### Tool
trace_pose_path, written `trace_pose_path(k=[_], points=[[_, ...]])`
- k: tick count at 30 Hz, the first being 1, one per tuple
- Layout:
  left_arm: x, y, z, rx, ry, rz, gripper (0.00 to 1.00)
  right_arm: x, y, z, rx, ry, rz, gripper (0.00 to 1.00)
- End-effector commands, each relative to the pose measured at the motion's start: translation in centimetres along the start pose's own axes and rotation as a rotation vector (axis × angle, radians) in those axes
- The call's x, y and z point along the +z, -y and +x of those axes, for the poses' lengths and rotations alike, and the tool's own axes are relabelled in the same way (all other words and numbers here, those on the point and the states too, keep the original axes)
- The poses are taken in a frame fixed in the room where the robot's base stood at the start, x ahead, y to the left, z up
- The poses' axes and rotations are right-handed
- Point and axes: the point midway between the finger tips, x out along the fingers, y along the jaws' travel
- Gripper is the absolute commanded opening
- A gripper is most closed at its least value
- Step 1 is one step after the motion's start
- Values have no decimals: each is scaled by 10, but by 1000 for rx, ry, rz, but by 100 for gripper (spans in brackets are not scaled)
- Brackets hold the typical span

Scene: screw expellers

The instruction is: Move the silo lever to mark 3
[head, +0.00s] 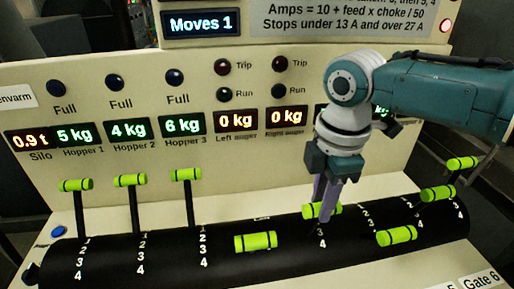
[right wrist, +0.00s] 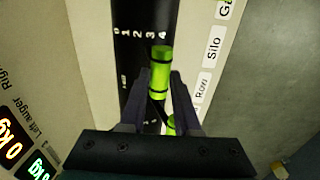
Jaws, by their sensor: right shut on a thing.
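My right gripper (head: 322,205) reaches down from the right and is shut on a lever with a bright green cylindrical handle (head: 322,210). The digits 3 and 4 show on the black drum in front of that handle; the fingers and handle hide the marks behind. In the right wrist view the green handle (right wrist: 160,73) lies between my two fingers (right wrist: 160,85), alongside a row of white digits. A "Silo" label (right wrist: 213,48) stands on the panel near it. I take the held lever as the silo lever, but its label is hidden in the head view. My left gripper is out of view.
Other green-handled levers stand on the black drum (head: 180,262): several at the left, one low handle (head: 256,241) left of my gripper, another (head: 396,236) to its right, more at far right. The panel behind has displays, including "Moves 1" (head: 201,23).

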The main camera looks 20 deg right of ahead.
Motion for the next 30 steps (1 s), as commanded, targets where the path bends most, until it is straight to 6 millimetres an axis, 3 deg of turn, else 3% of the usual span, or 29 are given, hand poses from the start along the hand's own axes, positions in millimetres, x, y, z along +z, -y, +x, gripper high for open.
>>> trace_pose_path(k=[8,9,16,25,30], points=[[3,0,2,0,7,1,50,1,2,4,-4,4,0,0],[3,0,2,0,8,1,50,2,2,4,-5,4,0,34],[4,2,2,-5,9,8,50,1,1,4,-4,3,0,60],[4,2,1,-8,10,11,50,1,0,0,-1,2,0,61],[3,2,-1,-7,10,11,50,1,0,-23,1,1,-2,61]])
